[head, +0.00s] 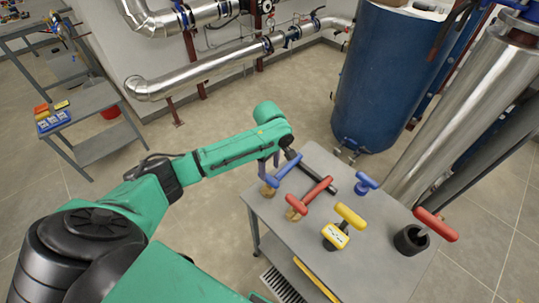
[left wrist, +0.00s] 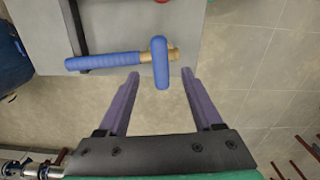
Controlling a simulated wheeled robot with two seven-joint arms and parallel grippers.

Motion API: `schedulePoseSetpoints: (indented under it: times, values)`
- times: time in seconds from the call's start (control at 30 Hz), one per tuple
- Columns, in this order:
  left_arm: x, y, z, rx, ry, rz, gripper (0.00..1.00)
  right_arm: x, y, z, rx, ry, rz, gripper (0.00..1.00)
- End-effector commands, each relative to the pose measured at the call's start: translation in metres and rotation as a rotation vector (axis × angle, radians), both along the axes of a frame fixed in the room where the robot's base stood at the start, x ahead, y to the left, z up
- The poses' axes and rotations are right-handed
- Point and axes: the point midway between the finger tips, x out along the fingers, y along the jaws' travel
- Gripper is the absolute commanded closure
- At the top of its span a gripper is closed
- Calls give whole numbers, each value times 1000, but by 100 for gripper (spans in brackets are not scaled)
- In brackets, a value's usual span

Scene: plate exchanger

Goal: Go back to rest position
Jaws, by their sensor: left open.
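My left arm reaches in the head view over the left edge of the grey table (head: 330,262). The left gripper (head: 270,166) is open beside a blue-handled valve (head: 285,172) with a brass end. In the left wrist view, the purple fingers of the gripper (left wrist: 160,75) are spread apart. A blue bar of that valve (left wrist: 160,62) shows at the gap between the fingertips, with brass beside it. I cannot tell whether the fingers touch it. A second blue bar (left wrist: 103,63) extends left. My right gripper is not in view.
On the table stand a red-handled valve (head: 315,192), a yellow-handled piece (head: 349,217), a small blue piece (head: 366,183) and a red handle (head: 437,225) in a black cup. A blue tank (head: 385,75) stands behind. Open floor (head: 215,225) lies left of the table.

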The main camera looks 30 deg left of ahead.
Motion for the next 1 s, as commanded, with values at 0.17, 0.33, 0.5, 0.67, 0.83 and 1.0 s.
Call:
schedulePoseSetpoints:
  times: [0.17, 0.33, 0.5, 0.67, 0.83, 1.0]
  values:
    - [1, 0, 52, -3, -7, -1, 33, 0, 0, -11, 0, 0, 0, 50]
    - [1, 0, 86, -2, -4, 0, 33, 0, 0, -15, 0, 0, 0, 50]
    - [0, 0, 95, 0, -1, -1, 33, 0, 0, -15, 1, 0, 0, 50]
    - [-3, -5, 89, -8, -4, -46, 33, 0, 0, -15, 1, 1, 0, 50]
    - [-34, -52, 42, -78, -87, -472, 33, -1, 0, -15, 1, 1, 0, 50]
    - [-78, -77, 11, -88, -258, -931, 33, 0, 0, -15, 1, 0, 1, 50]
